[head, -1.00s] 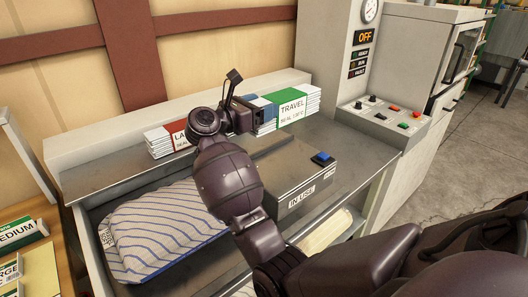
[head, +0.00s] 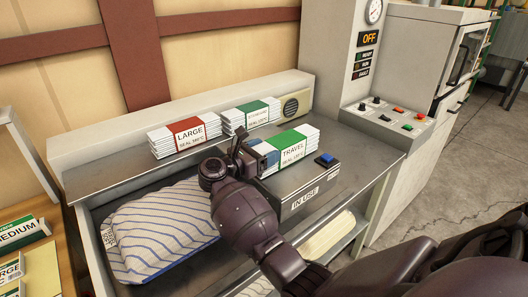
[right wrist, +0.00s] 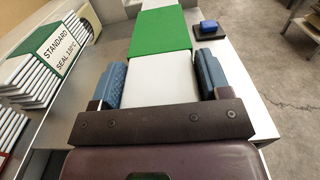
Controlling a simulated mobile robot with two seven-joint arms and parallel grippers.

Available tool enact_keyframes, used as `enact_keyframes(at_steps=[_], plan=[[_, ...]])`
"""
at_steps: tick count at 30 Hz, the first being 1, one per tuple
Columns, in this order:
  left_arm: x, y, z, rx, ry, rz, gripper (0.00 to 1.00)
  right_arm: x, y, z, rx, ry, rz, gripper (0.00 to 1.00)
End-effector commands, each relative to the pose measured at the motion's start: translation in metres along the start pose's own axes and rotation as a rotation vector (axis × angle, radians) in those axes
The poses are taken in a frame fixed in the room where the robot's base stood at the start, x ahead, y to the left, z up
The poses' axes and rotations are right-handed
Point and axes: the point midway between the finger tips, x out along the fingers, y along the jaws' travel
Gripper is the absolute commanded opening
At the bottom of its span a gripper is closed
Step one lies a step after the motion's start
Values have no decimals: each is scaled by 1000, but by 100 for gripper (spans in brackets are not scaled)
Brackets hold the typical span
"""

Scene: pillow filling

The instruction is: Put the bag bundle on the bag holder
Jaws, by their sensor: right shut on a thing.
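The bag bundle (head: 293,150), a white stack with a green band labelled TRAVEL, is in my right gripper (head: 259,158). In the right wrist view, the gripper's blue fingers (right wrist: 160,82) press on both sides of the bundle (right wrist: 160,32). The bundle is over the top of the grey metal box marked IN USE (head: 304,201), which looks like the bag holder. I cannot tell whether it touches the box. A blue button (head: 325,159) is on the box top, right of the bundle; it also shows in the wrist view (right wrist: 208,25). My left gripper is not in view.
LARGE (head: 184,134) and STANDARD (head: 249,115) bundles stand on the back shelf. A striped pillow (head: 160,230) lies in the bay at left. A control panel (head: 388,115) is at right, under a sign reading OFF. The counter right of the box is clear.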

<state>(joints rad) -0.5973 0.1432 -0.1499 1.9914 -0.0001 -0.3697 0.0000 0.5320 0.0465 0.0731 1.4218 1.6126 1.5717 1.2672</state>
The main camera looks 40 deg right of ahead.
Motion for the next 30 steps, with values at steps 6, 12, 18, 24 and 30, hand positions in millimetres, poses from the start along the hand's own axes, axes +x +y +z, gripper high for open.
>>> enact_keyframes(at_steps=[6, 12, 18, 24, 30], plan=[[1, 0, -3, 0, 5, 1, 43, 0, 0, 1, 3, -2, 0, 32], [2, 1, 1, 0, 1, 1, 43, 0, 0, -4, 2, -2, 0, 32], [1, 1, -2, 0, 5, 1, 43, 0, 0, -3, 1, -1, 0, 96], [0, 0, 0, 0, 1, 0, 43, 0, 0, -3, 1, -1, 0, 96], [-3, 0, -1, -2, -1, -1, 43, 0, 0, 3, 2, -1, 0, 96]])
